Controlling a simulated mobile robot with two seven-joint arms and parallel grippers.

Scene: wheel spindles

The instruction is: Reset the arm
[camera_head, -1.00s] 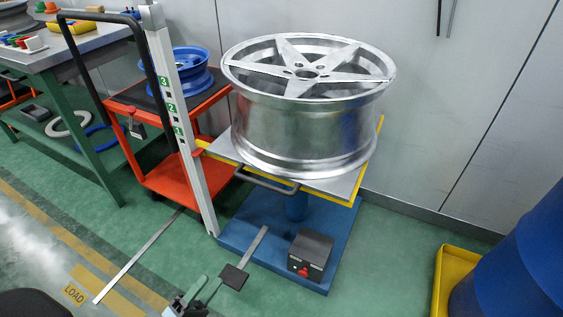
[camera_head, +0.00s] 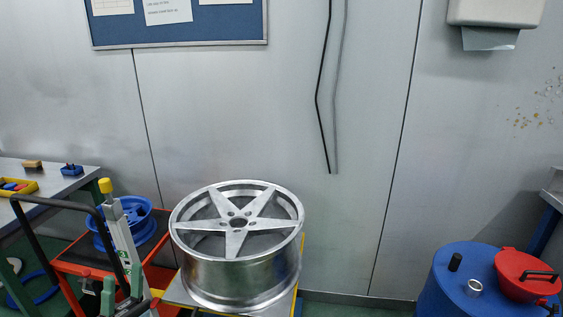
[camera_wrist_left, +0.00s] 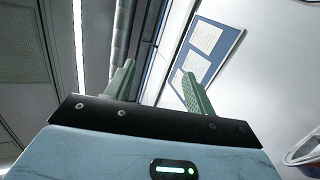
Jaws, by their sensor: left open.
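My left gripper (camera_head: 122,284) shows at the bottom left in the head view, its green fingers upright in front of the white post and orange cart. In the left wrist view its two green fingers (camera_wrist_left: 159,72) stand wide apart with nothing between them, facing the ceiling and wall. My right gripper is in neither view. A silver five-spoke wheel (camera_head: 238,222) sits on a yellow-edged lift table (camera_head: 180,291) to the right of the left gripper.
A blue wheel (camera_head: 135,228) rests on the orange cart (camera_head: 70,262). A workbench (camera_head: 75,182) stands at the far left. A noticeboard (camera_head: 225,25) hangs on the wall.

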